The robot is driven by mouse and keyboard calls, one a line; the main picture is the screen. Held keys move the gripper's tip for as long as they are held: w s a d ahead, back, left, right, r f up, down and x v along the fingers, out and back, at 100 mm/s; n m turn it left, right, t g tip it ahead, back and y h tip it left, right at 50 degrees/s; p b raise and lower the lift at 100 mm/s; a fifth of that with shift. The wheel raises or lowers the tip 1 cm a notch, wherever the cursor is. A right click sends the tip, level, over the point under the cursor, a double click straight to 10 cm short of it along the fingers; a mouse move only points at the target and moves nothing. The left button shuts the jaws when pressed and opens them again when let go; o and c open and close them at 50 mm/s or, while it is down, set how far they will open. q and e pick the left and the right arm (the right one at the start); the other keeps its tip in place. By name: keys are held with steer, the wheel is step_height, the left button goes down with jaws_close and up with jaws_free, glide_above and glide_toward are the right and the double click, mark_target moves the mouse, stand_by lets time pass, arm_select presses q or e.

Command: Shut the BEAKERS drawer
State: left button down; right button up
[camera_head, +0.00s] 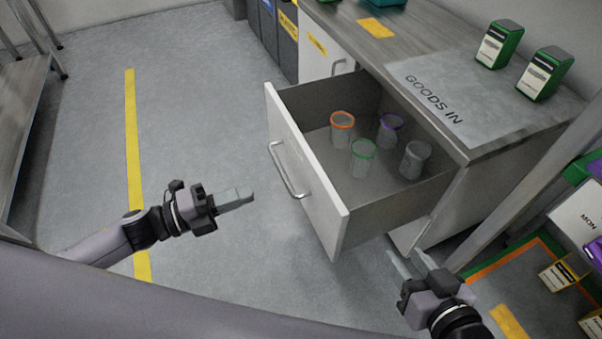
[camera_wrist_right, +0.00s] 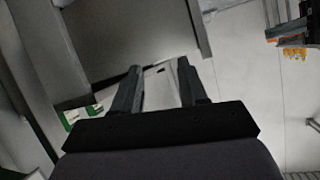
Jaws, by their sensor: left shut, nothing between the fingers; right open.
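The drawer (camera_head: 305,186) stands pulled out from the cabinet under the counter, with a white front and a metal bar handle (camera_head: 287,172). Its label cannot be read from here. Inside stand several clear beakers, with an orange rim (camera_head: 342,128), a green rim (camera_head: 362,158), a purple rim (camera_head: 389,131) and a grey rim (camera_head: 414,160). My left gripper (camera_head: 250,196) is shut and empty, in front of the drawer front and apart from the handle. My right gripper (camera_head: 408,265) is open and empty, beside the drawer's near side, low by the cabinet; its fingers also show in the right wrist view (camera_wrist_right: 160,85).
The counter (camera_head: 480,120) carries a GOODS IN mat and two green-and-white boxes (camera_head: 500,44). Shelving with boxes (camera_head: 563,274) stands at the right. Bins (camera_head: 275,35) stand at the back. The floor left of the drawer, with a yellow line (camera_head: 133,150), is clear.

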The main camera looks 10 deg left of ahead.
mark_target(315, 172)
arm_select(q)
steer(key=b+x, duration=0.2)
steer(key=x, duration=1)
steer(key=shift+w+d, duration=0.1)
steer(key=shift+d, duration=0.05)
steer(key=shift+w+d, duration=0.15)
arm_select(e)
steer(key=shift+w+a+f+m+y, duration=0.1)
steer(key=shift+w+a+m+y, duration=0.25)
steer(key=shift+a+y, duration=0.4)
steer(key=shift+a, duration=0.15)
arm_select(q)
steer(key=shift+d, duration=0.1)
